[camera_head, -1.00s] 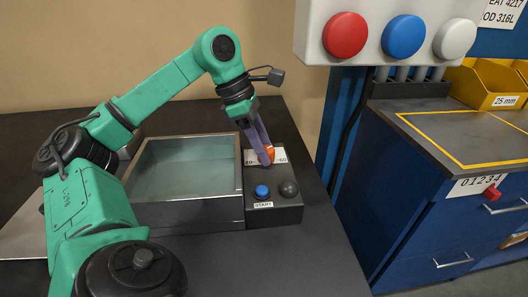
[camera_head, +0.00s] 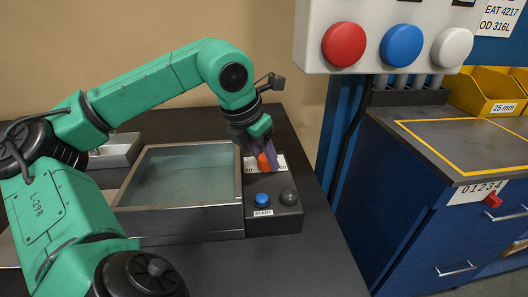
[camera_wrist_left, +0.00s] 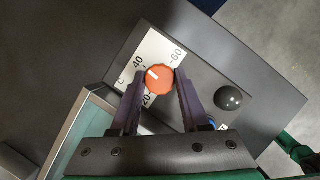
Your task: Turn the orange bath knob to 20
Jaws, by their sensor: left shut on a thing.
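The orange bath knob (camera_head: 263,162) sits on a dark control box (camera_head: 287,215) at the right side of the water bath (camera_head: 190,175). In the left wrist view the knob (camera_wrist_left: 159,80) shows a white pointer mark aimed at about 40. Its white scale plate (camera_wrist_left: 160,50) reads 20, 40 and 60. My left gripper (camera_head: 266,158) reaches down from above, its purple fingers on opposite sides of the knob and shut on it. It also shows in the left wrist view (camera_wrist_left: 158,86). In the head view the fingers partly hide the knob and scale. My right gripper is not in view.
A blue button (camera_head: 262,200) labelled START and a dark dome (camera_head: 289,197) stand in front of the knob. A white panel with red (camera_head: 343,45), blue and white buttons hangs at the upper right.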

